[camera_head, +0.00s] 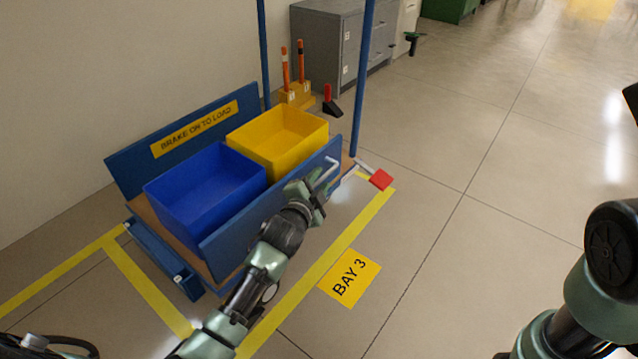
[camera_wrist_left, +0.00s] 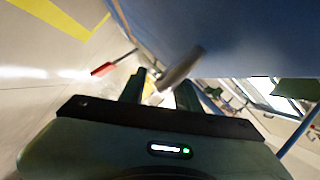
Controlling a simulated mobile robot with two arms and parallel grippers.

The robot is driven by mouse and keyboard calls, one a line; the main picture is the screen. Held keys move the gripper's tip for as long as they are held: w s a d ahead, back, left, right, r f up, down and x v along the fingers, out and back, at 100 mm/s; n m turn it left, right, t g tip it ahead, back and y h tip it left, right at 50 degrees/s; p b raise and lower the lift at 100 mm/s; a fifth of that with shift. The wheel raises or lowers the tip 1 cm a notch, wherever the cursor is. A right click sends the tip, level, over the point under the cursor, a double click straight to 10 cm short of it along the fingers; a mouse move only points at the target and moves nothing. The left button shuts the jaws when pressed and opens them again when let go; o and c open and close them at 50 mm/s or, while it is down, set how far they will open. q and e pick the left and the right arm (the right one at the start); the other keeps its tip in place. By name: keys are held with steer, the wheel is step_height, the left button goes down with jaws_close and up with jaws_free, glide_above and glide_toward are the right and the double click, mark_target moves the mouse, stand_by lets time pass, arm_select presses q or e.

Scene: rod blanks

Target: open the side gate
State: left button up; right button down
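The side gate (camera_head: 229,233) is a blue panel standing upright along the near long side of the cart. A bent metal handle (camera_head: 331,168) shows at its right end. My left gripper (camera_head: 318,190) is beside the gate's outer face, close to this handle. In the left wrist view the two fingers (camera_wrist_left: 160,92) are apart. A grey metal bar (camera_wrist_left: 182,68) shows at the gap between them, against the blue panel (camera_wrist_left: 225,30); I cannot tell whether they touch it. My right arm is at the right edge, with its gripper out of sight.
A blue bin (camera_head: 205,185) and a yellow bin (camera_head: 277,138) stand on the cart. A red pedal (camera_head: 381,179) sticks out at the cart's right end. A yellow BAY 3 sign (camera_head: 349,278) lies on the floor. The floor to the right is clear.

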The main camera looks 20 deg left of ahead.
arm_select(q)
jaws_close()
stand_by(1.4)
